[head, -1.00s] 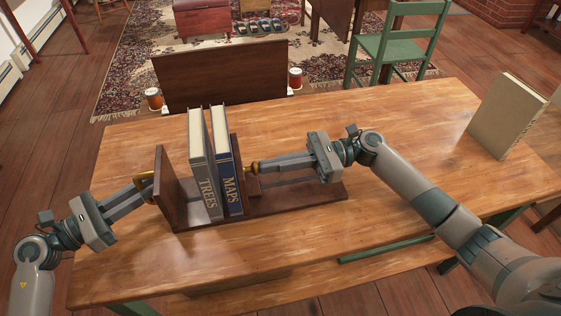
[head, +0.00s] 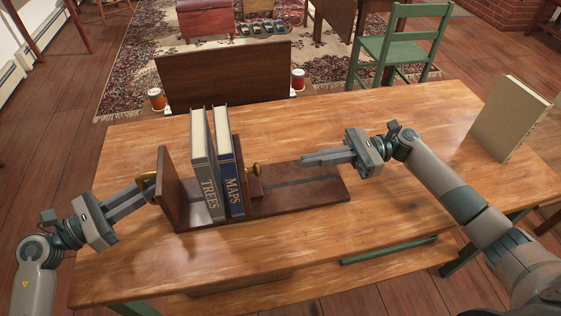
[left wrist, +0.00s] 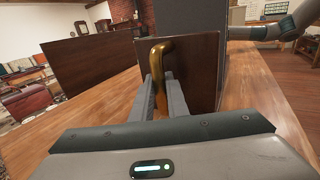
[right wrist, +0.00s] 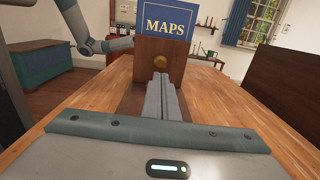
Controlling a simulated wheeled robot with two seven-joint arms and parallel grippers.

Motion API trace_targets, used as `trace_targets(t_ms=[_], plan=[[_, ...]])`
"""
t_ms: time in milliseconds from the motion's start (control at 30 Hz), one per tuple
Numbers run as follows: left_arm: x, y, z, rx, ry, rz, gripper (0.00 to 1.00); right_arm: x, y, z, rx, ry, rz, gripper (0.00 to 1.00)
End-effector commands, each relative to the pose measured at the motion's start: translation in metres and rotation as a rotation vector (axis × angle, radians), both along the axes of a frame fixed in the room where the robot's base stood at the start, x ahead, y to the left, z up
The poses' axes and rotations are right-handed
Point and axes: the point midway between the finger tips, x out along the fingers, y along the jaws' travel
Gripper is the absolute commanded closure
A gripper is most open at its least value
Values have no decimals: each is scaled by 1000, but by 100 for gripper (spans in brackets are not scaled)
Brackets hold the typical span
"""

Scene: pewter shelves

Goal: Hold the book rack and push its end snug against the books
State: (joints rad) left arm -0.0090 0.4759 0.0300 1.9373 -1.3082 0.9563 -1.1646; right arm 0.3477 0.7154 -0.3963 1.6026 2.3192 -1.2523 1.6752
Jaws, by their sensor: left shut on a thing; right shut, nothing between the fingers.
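The dark wooden book rack (head: 300,196) lies on the table. A grey TREES book (head: 203,175) and a blue MAPS book (head: 230,180) stand upright side by side in it, between its fixed left end (head: 170,180) and its sliding end (head: 251,182). The sliding end has a brass knob (right wrist: 160,63) and stands close against the MAPS book; any small gap is hidden. My left gripper (left wrist: 160,90) is shut on the brass handle (left wrist: 158,62) of the left end. My right gripper (head: 304,159) is shut and empty, right of the knob and apart from it.
A beige book (head: 508,115) stands upright at the table's right. The wooden table (head: 400,240) is clear in front and to the right of the rack. A green chair (head: 402,45) and a dark wooden panel (head: 225,75) stand beyond the table.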

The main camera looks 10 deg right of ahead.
Motion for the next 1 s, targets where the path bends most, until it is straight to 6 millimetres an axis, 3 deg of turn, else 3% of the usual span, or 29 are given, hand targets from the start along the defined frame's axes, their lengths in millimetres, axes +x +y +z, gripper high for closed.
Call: trace_targets(t_ms=[100,300,1000], plan=[[-1,-1,0,0,1,-2,100,0,-21,-1,-1,1,-2,100],[-1,-1,0,0,1,-2,100,0,-42,-1,-1,1,-1,100],[-1,-1,-1,0,1,-3,100,-1,-48,-1,-3,-2,3,100]])
